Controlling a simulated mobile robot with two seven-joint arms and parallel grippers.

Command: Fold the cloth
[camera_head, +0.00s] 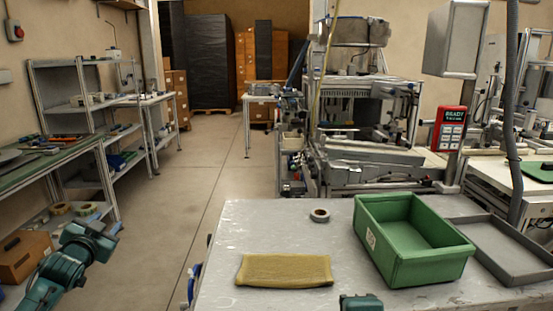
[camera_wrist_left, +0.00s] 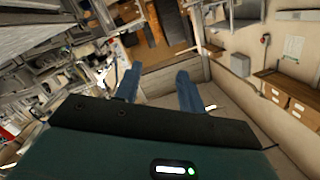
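The cloth (camera_head: 284,270) is yellow-brown and lies flat as a wide rectangle near the front left of the grey table (camera_head: 255,225). Its top looks smooth, and I cannot tell how many layers it has. My left gripper (camera_head: 110,230) is left of the table, well away from the cloth. In the left wrist view its two blue fingers (camera_wrist_left: 155,85) stand apart with nothing between them. A teal part of my right arm shows at the bottom edge, right of the cloth; its fingers cannot be made out.
A green bin (camera_head: 413,241) stands right of the cloth, and a grey tray (camera_head: 500,246) lies beyond it. A tape roll (camera_head: 319,215) lies behind the cloth. Bare table surrounds the cloth. A workbench with shelves (camera_head: 62,160) stands at the left.

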